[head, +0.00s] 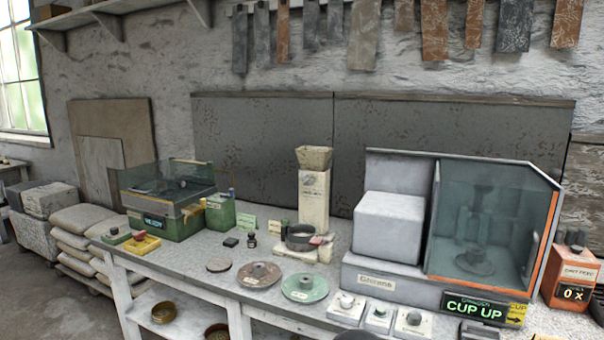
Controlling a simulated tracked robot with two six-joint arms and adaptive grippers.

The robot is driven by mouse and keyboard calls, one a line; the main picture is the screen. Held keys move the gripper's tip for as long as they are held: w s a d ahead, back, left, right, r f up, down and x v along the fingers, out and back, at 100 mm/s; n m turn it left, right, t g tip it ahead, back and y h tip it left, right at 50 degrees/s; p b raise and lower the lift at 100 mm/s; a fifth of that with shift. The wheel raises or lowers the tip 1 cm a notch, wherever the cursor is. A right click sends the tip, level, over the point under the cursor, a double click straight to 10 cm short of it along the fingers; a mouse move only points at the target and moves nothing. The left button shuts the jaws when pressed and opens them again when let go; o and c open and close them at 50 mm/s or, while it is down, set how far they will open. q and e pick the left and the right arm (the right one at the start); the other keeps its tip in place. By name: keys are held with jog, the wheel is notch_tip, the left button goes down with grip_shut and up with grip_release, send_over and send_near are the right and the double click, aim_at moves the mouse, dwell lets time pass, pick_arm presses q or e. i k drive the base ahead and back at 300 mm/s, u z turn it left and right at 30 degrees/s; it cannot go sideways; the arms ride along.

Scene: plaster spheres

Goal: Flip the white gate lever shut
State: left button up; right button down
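A cream hopper tower (313,200) with a funnel top stands near the middle of the bench, with a dark round pan (299,236) at its foot. I cannot clearly pick out a white gate lever on it or tell its position. Three pale blocks with knobs, the left (346,307), middle (378,317) and right (413,322), sit at the bench's front edge; I cannot tell whether any is a lever. Neither gripper shows in the head view.
A grey machine (390,235) with a glass-fronted cabinet fills the right; its sign (474,308) reads "CUP UP". A green machine (165,222) stands at left. A brown disc (259,275) and a green disc (304,287) lie in front. An orange box (572,278) stands far right.

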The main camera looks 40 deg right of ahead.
aim_at(305, 179)
jog(key=z, duration=0.25)
jog(key=i, duration=0.55)
jog(key=z, duration=0.65)
